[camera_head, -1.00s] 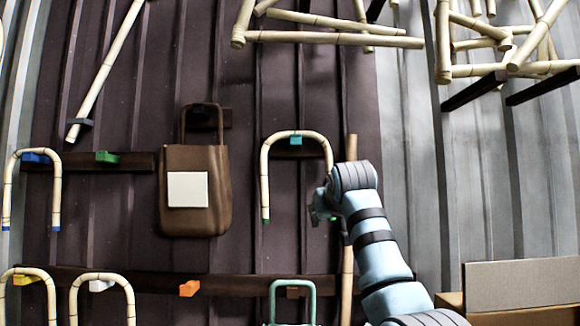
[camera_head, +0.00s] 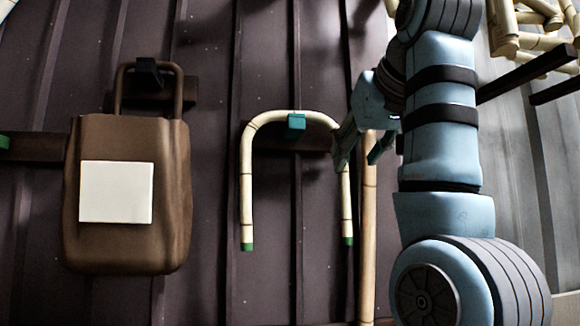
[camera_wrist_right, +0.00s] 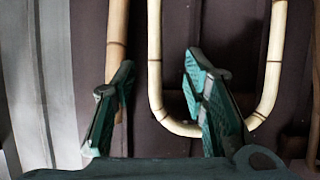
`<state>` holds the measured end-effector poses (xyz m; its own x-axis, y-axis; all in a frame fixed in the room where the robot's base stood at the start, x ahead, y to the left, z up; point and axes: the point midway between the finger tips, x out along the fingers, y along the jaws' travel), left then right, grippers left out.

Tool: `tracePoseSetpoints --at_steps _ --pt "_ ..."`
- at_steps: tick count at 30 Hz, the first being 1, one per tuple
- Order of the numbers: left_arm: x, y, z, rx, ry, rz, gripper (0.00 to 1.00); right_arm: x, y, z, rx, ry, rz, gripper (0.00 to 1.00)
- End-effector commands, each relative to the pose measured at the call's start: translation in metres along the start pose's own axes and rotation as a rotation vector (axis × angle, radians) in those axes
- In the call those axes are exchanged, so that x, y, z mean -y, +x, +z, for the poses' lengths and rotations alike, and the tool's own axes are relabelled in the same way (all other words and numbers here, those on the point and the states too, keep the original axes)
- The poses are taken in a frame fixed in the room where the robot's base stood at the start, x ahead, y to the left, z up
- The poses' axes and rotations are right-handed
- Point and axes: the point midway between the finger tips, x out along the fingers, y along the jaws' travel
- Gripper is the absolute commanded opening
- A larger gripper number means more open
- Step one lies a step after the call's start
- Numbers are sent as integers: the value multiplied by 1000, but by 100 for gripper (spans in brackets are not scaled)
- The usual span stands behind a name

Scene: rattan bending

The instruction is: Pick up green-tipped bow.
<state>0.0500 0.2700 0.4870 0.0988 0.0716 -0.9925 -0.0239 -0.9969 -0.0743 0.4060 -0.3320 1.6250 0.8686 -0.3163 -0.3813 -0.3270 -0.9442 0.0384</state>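The green-tipped bow (camera_head: 246,185) is a pale bent rattan U with its curve up and green ends down. It hangs over a teal peg (camera_head: 296,122) in the head view. My right gripper (camera_head: 356,158) is open at the upper part of the bow's right leg. In the right wrist view the bow (camera_wrist_right: 155,55) appears curve-down, and one leg shows between the two spread fingers of my right gripper (camera_wrist_right: 158,68). I cannot tell whether a finger touches it. My left gripper is not in view.
A straight brown pole (camera_head: 368,230) stands close beside the bow's right leg. A brown bag (camera_head: 126,245) with a white patch hangs to the left. Dark rods (camera_head: 525,75) and pale rattan frames (camera_head: 505,35) are at upper right. The wall below the bow is clear.

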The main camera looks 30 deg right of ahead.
Motion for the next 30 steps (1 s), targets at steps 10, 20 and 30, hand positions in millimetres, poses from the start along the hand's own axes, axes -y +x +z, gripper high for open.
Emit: tracePoseSetpoints --at_steps 10,20,30 --pt "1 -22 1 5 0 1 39 -2 63 1 3 -1 2 40" --pt "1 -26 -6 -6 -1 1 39 -5 103 4 -1 0 3 40" --pt "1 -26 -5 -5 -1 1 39 -5 103 5 0 0 3 3"
